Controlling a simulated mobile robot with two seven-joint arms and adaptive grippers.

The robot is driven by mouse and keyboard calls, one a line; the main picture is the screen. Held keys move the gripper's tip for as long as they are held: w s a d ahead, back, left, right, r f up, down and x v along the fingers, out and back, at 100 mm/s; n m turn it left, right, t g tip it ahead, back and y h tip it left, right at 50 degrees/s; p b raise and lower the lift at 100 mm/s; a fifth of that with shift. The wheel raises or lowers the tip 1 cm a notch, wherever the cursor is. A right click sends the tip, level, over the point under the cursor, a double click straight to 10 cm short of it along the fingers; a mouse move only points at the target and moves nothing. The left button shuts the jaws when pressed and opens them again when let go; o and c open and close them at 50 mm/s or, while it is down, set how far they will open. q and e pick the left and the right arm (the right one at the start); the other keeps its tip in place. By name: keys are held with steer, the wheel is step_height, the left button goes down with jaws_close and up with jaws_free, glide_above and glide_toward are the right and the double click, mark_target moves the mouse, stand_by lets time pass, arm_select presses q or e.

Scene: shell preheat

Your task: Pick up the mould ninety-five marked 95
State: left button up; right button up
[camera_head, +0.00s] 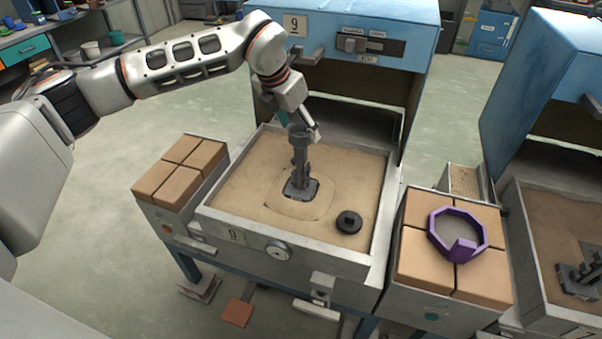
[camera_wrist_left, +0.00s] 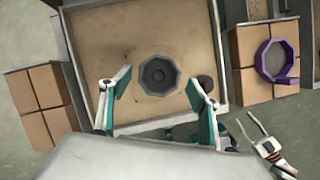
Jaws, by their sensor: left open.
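My left gripper (camera_head: 300,132) is open above the sand tray (camera_head: 240,175), over a dark grey upright piece (camera_head: 300,175) with a flat base on the sand. From above, in the left wrist view, a grey octagonal piece with a dark centre (camera_wrist_left: 158,75) shows between the open teal-padded fingers (camera_wrist_left: 160,88), and the fingers look clear of it. A small black disc (camera_head: 348,222) lies to its right on the sand. A purple octagonal ring (camera_head: 436,240) lies on the brown tiles at right. I cannot read a 95 on any piece. What looks like my right gripper (camera_wrist_left: 265,147) shows small at lower right.
Tile blocks stand left (camera_head: 160,188) and right (camera_head: 480,285) of the tray. A blue hood (camera_head: 390,20) marked 9 rises behind it. A second hood (camera_head: 540,75) and tray (camera_head: 555,215) with dark fixtures stand at far right. The tray has raised walls.

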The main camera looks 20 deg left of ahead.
mark_target(301, 133)
arm_select(q)
steer(key=x, duration=0.3)
steer(key=shift+w+f, duration=0.1)
steer(key=shift+f, duration=0.1)
steer(key=shift+r, duration=0.1)
jaws_close()
